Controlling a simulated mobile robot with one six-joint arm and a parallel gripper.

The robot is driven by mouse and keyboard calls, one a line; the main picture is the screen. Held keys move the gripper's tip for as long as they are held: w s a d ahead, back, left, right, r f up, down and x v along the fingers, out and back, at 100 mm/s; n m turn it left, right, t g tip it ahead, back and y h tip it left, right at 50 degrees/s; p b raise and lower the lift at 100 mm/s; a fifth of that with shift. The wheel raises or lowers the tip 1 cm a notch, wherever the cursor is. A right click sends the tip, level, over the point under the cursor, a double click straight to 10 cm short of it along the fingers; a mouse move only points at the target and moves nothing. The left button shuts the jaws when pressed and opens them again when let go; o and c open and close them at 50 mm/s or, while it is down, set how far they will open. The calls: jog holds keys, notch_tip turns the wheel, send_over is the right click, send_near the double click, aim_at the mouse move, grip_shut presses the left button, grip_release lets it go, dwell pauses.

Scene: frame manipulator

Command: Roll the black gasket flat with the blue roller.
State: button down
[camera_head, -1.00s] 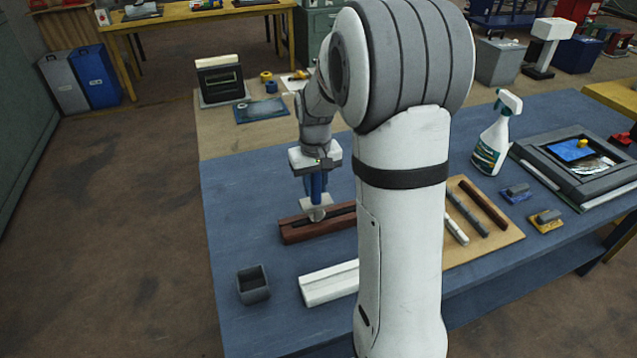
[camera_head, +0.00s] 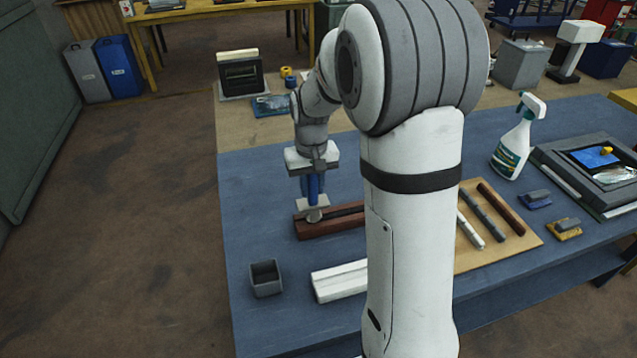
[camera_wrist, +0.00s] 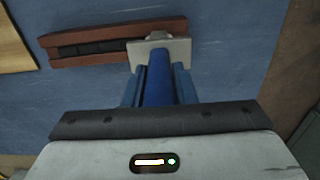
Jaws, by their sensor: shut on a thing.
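My gripper (camera_head: 313,182) is shut on the blue handle of the roller (camera_head: 314,190), which points down at the reddish-brown profile (camera_head: 310,229) on the blue bench. The roller's pale head is at the profile's left end in the head view. The wrist view shows the blue handle (camera_wrist: 159,82) between my fingers (camera_wrist: 158,72) and the head over the right end of the profile (camera_wrist: 175,26). The black gasket (camera_wrist: 95,47) lies in the profile's groove as a dark strip left of the roller. Whether the wheel touches it is hidden, and my arm covers the profile's other end in the head view.
A white profile (camera_head: 338,282) and a small grey open box (camera_head: 265,280) are in front. A tan board (camera_head: 520,238) with several rods, a spray bottle (camera_head: 514,145) and a grey framed panel (camera_head: 560,160) are to the right. Bare bench lies left of the profile.

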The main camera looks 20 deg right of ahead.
jog(key=shift+a+r, duration=0.1)
jog(key=shift+a, duration=0.55)
notch_tip(320, 180, up, 6)
jog(key=p, duration=0.4)
jog(key=shift+r, duration=0.1)
